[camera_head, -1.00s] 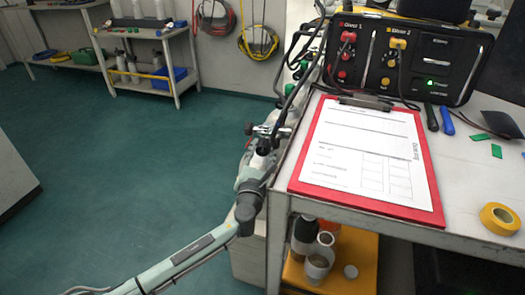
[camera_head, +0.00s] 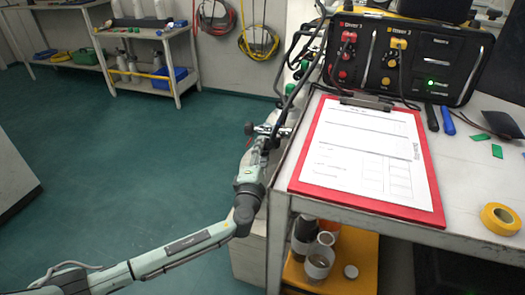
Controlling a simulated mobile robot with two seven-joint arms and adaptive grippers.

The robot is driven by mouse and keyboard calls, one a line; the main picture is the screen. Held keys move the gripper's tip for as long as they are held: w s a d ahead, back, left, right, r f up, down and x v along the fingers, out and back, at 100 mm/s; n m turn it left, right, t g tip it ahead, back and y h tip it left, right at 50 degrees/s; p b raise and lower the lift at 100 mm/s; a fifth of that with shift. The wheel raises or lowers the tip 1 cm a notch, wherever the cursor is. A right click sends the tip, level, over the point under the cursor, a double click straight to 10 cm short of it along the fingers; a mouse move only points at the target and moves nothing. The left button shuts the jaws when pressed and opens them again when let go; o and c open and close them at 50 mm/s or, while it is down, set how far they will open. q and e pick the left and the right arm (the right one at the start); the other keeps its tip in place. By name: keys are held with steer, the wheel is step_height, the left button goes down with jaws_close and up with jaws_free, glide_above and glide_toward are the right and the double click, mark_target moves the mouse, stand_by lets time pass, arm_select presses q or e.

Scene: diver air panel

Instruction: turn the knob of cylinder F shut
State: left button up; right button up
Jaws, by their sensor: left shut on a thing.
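My left arm comes in from the lower left, and its gripper (camera_head: 268,140) is beside the left end of the workbench. It is shut on a small valve knob at the top of a cylinder; the fingers and arm hide most of the knob. A silver and black valve fitting (camera_head: 263,129) shows right at the gripper. Green-topped cylinders (camera_head: 293,103) stand behind it against the bench end, partly hidden by hoses. I cannot read any letter on them, so I cannot tell which is F. My right gripper is not in view.
A clipboard (camera_head: 366,206) with a red border lies on the bench (camera_head: 460,205). The black diver air panel (camera_head: 400,62) stands behind it, with dark hoses hanging at its left. Yellow tape (camera_head: 500,219) lies at right. Open green floor (camera_head: 130,170) lies left of my arm.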

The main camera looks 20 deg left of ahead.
arm_select(q)
steer(key=shift+m, duration=2.3)
steer(key=o, duration=1.2)
steer(key=shift+c, duration=0.2)
steer(key=s, duration=0.7)
steer(key=shift+s+d+f, duration=0.15)
steer(key=shift+s+d, duration=0.1)
steer(key=shift+d, duration=0.1)
